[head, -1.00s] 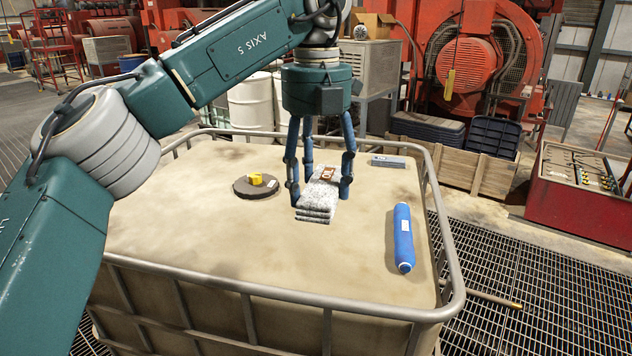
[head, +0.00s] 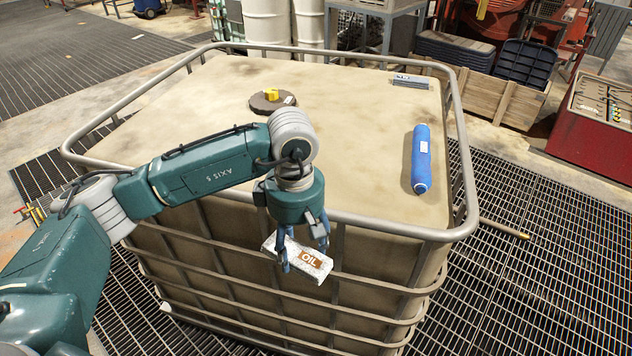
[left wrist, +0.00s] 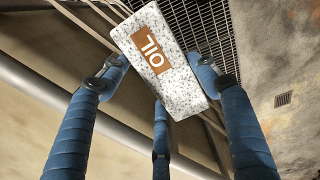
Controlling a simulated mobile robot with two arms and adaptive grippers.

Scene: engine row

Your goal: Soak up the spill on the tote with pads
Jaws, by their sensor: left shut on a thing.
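The pads (head: 297,259) are a white speckled block with a brown OIL label. The pads also show between the blue fingers in the left wrist view (left wrist: 180,88). The tote (head: 340,110) is a big beige block in a grey pipe cage. Its top has faint brown stains; I cannot tell a distinct wet spill. My right gripper is not in view.
The middle of the top is clear. Metal grating (head: 540,260) surrounds the tote.

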